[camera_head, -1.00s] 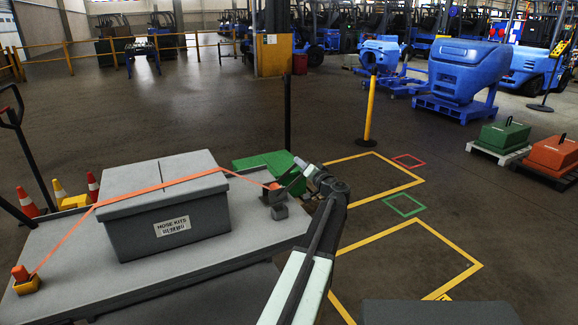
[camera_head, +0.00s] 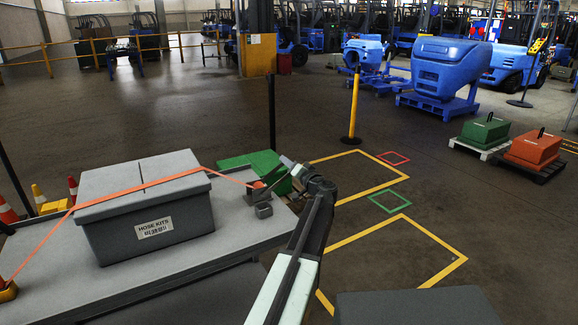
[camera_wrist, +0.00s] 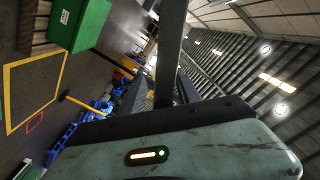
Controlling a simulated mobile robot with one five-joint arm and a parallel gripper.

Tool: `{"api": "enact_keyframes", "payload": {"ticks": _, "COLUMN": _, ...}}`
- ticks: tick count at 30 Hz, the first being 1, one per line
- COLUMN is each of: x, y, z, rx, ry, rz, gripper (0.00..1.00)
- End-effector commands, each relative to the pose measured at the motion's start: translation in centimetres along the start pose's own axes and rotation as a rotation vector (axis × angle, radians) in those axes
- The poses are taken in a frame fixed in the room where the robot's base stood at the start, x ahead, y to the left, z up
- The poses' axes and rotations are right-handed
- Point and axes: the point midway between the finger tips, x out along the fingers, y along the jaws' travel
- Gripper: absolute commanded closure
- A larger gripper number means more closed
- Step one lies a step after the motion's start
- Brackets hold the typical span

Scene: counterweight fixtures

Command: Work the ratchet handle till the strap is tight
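The orange strap (camera_head: 130,189) runs over a grey box (camera_head: 150,222) labelled HOSE KITS on a grey cart deck (camera_head: 190,258). Its left end reaches a yellow and orange anchor (camera_head: 7,291) at the picture's edge. Its right end meets the dark ratchet (camera_head: 262,198) at the deck's right side. My gripper (camera_head: 290,168) is at the ratchet's handle, just above and right of it. In the wrist view a dark bar (camera_wrist: 171,50) stands between my dark fingers (camera_wrist: 160,92). Whether they close on it is unclear.
A green case (camera_head: 235,163) lies behind the ratchet; a green box also shows in the wrist view (camera_wrist: 80,25). A yellow post (camera_head: 353,105) and yellow floor lines (camera_head: 400,235) are to the right. Green (camera_head: 484,131) and orange (camera_head: 533,148) weights sit on pallets further right.

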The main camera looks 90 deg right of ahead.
Motion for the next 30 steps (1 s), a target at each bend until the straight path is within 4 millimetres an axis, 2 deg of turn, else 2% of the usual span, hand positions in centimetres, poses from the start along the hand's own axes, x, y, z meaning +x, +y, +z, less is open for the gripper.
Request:
{"api": "enact_keyframes", "payload": {"ticks": 5, "x": -0.3, "y": 0.0, "z": 0.0, "rx": 0.001, "ry": 0.000, "rz": 0.000, "gripper": 0.60}}
{"api": "enact_keyframes", "payload": {"ticks": 8, "x": -1.1, "y": -0.1, "z": 0.1, "rx": 0.001, "ry": 0.000, "rz": 0.000, "gripper": 0.60}}
{"api": "enact_keyframes", "payload": {"ticks": 16, "x": -6.3, "y": 0.1, "z": 0.0, "rx": 0.000, "ry": 0.002, "rz": 0.002, "gripper": 0.60}}
{"api": "enact_keyframes", "payload": {"ticks": 19, "x": -7.7, "y": 0.1, "z": -0.1, "rx": 0.000, "ry": 0.001, "rz": 0.001, "gripper": 0.60}}
{"api": "enact_keyframes", "payload": {"ticks": 30, "x": -8.0, "y": 0.2, "z": -0.1, "rx": 0.000, "ry": 0.000, "rz": 0.000, "gripper": 0.60}}
